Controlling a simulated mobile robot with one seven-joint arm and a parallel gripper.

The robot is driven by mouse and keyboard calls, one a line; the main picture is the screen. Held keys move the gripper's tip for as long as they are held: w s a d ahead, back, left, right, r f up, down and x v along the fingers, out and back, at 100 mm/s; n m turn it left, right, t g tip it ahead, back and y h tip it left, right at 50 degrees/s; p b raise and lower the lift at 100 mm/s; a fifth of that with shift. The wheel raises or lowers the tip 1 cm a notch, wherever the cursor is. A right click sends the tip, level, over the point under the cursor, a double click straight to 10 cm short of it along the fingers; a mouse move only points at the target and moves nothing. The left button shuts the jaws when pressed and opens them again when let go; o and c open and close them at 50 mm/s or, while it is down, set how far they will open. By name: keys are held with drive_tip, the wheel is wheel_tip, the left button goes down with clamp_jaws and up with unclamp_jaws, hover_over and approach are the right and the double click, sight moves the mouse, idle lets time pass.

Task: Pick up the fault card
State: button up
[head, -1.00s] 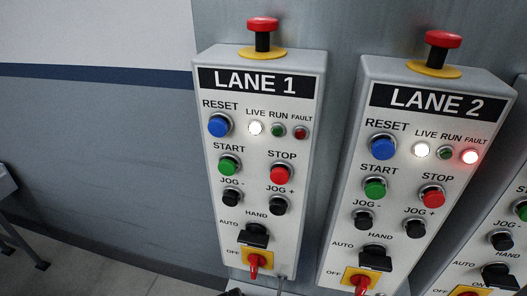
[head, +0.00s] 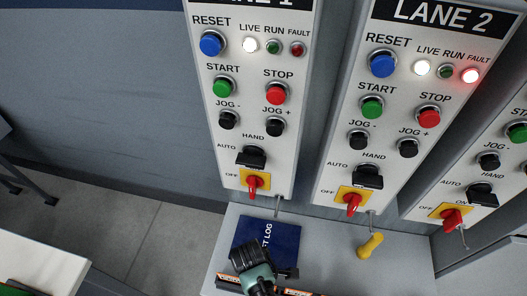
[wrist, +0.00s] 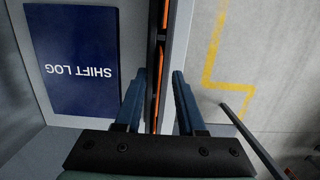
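I cannot pick out the fault card for certain in either view. Narrow orange-and-black pieces (head: 301,292) lie along the shelf's front edge at the bottom of the head view. In the wrist view they show as a thin orange strip (wrist: 156,85), seen nearly edge-on; I cannot tell whether one is the card. My gripper (wrist: 159,73) is open, its two blue fingers on either side of the strip. I cannot tell whether they touch it. In the head view, the black and teal wrist part covers some of the shelf edge and hides the fingers.
A dark blue shift log (head: 284,236) lies on the grey shelf (head: 330,270); in the wrist view it lies left of my fingers. The Lane 1 panel (head: 240,125) stands left.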

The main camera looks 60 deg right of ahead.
drive_tip(key=shift+d+f, duration=0.1)
drive_tip(key=shift+f, duration=0.65)
clamp_jaws()
drive_tip(key=shift+r, duration=0.1)
